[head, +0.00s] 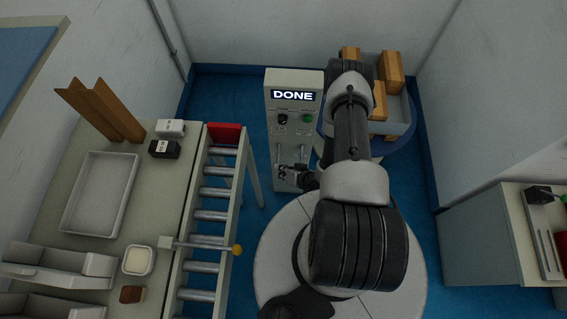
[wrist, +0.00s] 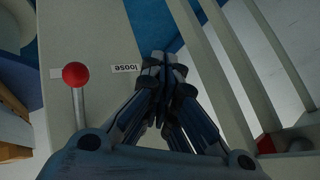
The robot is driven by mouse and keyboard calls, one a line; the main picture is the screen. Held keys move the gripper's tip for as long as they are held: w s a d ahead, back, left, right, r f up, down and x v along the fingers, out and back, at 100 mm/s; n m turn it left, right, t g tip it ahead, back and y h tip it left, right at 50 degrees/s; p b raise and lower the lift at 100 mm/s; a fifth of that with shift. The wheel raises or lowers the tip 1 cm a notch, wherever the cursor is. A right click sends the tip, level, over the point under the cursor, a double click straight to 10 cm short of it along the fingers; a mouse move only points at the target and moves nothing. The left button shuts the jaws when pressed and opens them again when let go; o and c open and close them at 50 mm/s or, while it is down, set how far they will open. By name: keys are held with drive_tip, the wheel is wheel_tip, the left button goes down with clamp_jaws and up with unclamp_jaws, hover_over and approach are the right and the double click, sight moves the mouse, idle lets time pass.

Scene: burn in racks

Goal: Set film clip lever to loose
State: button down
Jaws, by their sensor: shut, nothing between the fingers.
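The film clip lever shows in the wrist view as a red ball (wrist: 76,75) on a metal rod, left of my gripper (wrist: 163,70). The rod's lower end is hidden by the gripper body. A "loose" label (wrist: 125,68) is on the pale panel, between the red ball and my fingertips. A second, blank-looking label (wrist: 56,73) is partly behind the ball. My gripper is shut and empty, its fingertips beside the "loose" label and apart from the ball. In the head view my gripper (head: 288,172) is low in front of the grey cabinet (head: 293,135); the red ball cannot be made out there.
The cabinet has a lit "DONE" display (head: 293,95), a black knob (head: 283,119) and a green button (head: 308,118). A roller conveyor (head: 215,190) with a red end plate (head: 224,133) stands close on the left. A bin (head: 395,128) of brown blocks is behind my arm.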

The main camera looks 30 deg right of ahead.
drive_tip(key=shift+s+r+p, duration=0.15)
drive_tip(key=shift+r+p, duration=0.55)
drive_tip(key=shift+r, duration=0.3)
